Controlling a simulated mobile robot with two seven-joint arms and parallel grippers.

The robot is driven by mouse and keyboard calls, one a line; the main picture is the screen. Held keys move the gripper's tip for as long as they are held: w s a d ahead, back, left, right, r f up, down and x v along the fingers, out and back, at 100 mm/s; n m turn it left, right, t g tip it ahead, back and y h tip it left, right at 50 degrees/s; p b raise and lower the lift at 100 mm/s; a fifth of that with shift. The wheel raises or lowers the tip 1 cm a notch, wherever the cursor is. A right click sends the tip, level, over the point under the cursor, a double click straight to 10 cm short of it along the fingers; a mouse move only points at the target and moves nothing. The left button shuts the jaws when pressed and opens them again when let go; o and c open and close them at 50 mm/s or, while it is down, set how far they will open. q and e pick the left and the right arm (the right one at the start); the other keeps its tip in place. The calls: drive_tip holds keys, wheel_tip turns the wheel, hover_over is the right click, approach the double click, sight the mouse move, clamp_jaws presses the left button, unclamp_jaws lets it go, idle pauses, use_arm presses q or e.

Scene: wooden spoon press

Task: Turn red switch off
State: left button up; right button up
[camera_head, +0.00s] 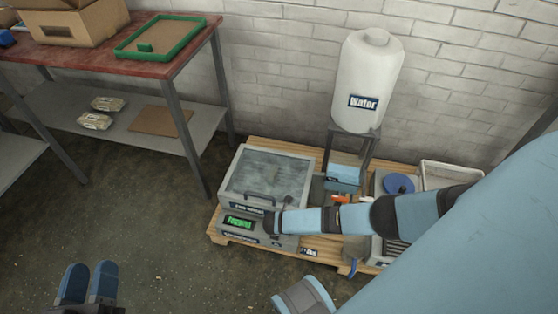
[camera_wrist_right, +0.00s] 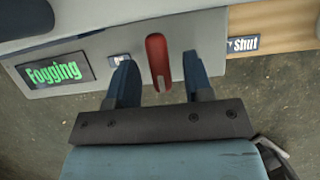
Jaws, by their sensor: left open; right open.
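The red switch (camera_wrist_right: 158,62) is a rounded red lever on the grey front panel of the machine (camera_head: 232,187). In the right wrist view it stands upright between the two fingers of my open right gripper (camera_wrist_right: 160,80), with a gap visible on both sides. In the head view my right gripper (camera_head: 270,222) is at the machine's front, and I cannot make out the switch there. The green display (camera_wrist_right: 53,72) reads "Fogging". My left gripper (camera_head: 88,283) is open and empty at the lower left, away from the machine.
A label (camera_wrist_right: 243,44) ending in "Shut" is right of the switch. The machine sits on a wooden pallet (camera_head: 218,238) beside a white water tank (camera_head: 366,80) on a stand. A red-topped table (camera_head: 90,55) stands at the back left. The floor at front left is clear.

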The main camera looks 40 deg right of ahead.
clamp_jaws()
drive_tip(key=shift+w+m, duration=0.1)
drive_tip(key=shift+m, duration=0.2)
drive_tip(key=shift+m+g+p, duration=0.3)
drive_tip(key=shift+m+g, duration=0.2)
drive_tip(key=shift+m, duration=0.5)
drive_tip(key=m+g, duration=0.1)
drive_tip(key=m, duration=0.1)
drive_tip(key=m+g, duration=0.1)
drive_tip(key=m, duration=0.2)
drive_tip(key=shift+w+f+h, duration=0.1)
drive_tip(key=shift+w+h, duration=0.05)
drive_tip(key=shift+h, duration=0.25)
drive_tip(key=shift+m, duration=0.6)
